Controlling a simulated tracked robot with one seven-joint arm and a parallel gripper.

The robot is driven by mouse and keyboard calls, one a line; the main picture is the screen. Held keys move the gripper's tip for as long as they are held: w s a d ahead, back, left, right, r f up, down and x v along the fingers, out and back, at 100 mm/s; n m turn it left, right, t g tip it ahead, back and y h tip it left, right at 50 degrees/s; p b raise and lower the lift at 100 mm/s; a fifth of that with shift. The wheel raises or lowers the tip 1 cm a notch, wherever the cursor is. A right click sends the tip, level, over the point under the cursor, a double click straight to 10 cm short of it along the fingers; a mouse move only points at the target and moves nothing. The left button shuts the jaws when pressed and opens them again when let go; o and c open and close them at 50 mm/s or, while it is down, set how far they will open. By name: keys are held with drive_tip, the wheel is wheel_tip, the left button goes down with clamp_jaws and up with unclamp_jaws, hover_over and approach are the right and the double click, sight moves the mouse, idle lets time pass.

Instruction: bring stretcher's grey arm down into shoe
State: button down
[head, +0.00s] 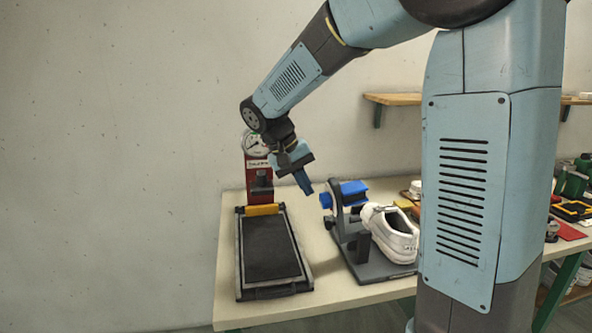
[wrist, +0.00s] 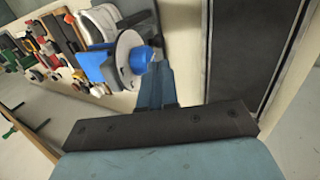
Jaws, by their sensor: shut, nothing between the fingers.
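The stretcher (head: 377,264) stands on the table with a dark base plate. Its grey arm (head: 338,205) is raised and carries a blue block (head: 354,188) at the top and a blue knob (head: 326,201) at the left. A white shoe (head: 391,234) sits on the base plate, to the right of the arm. My gripper (head: 307,188) is shut and empty, pointing down, left of the blue knob and apart from it. In the wrist view my fingers (wrist: 155,85) point up the picture, beside the blue knob (wrist: 141,60); whether they touch it cannot be told there.
A black treadmill-like device (head: 270,248) with a yellow roller and a red gauge post (head: 258,175) lies to the left. Coloured tools (head: 573,185) crowd the table's right side. A wooden shelf (head: 392,99) hangs on the wall.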

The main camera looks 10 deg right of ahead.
sight(328, 195)
drive_tip(key=shift+d+r, duration=0.25)
drive_tip(key=shift+d, duration=0.7)
drive_tip(key=shift+d+r, duration=0.25)
drive_tip(key=shift+d, duration=0.7)
drive_tip(key=shift+r, duration=0.1)
